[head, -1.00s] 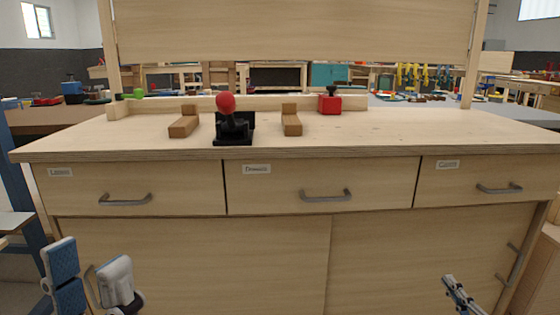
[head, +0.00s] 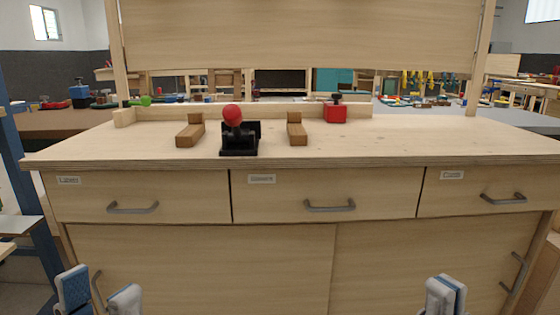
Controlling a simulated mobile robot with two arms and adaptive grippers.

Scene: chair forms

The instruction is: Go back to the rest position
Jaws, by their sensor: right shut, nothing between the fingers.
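My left gripper (head: 98,292) is at the bottom left of the head view, in front of the cabinet's lower door. Its two fingers stand apart with nothing between them, so it is open. My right gripper (head: 444,294) is at the bottom right, in front of the lower right door. Its fingers are together and it holds nothing. Both grippers are below the drawers, clear of the bench top, and their arms are out of view.
A wooden workbench (head: 400,147) stands ahead with closed drawers and doors. On it are a black clamp with a red knob (head: 233,115), two wooden blocks (head: 190,130) (head: 297,129) and a red box (head: 336,113). The right half of the top is clear.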

